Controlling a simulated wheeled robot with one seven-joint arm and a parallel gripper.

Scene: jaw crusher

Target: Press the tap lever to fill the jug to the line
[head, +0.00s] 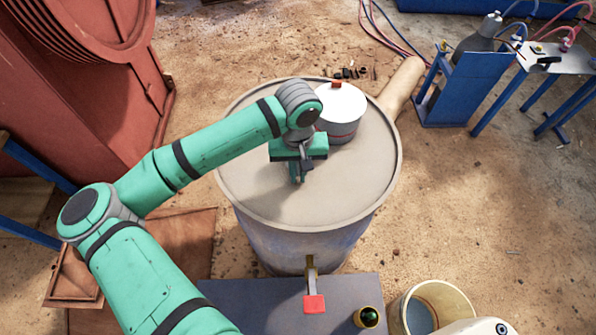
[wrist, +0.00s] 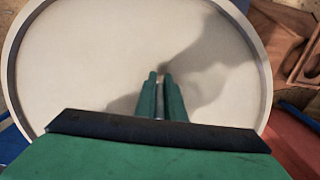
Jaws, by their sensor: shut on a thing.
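The tap (head: 311,265) is brass-coloured and sits low on the front of a large grey drum (head: 290,232). Its lever ends in a red pad (head: 314,304) over a dark grey bench top. I cannot tell which vessel is the jug, and no fill line shows clearly. My gripper (head: 297,177) points down over the drum's pale lid, behind the tap and apart from it. In the wrist view the fingers (wrist: 161,80) are close together with a thin grey thing (wrist: 160,98) between them. What that thing is, I cannot tell.
A white canister (head: 341,113) with a red cap and red stripe stands on the drum lid beside my gripper. A small dark vessel with a brass rim (head: 367,317) is on the bench (head: 250,300). A beige bucket (head: 462,298) stands at its right. Red machinery (head: 85,90) rises left.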

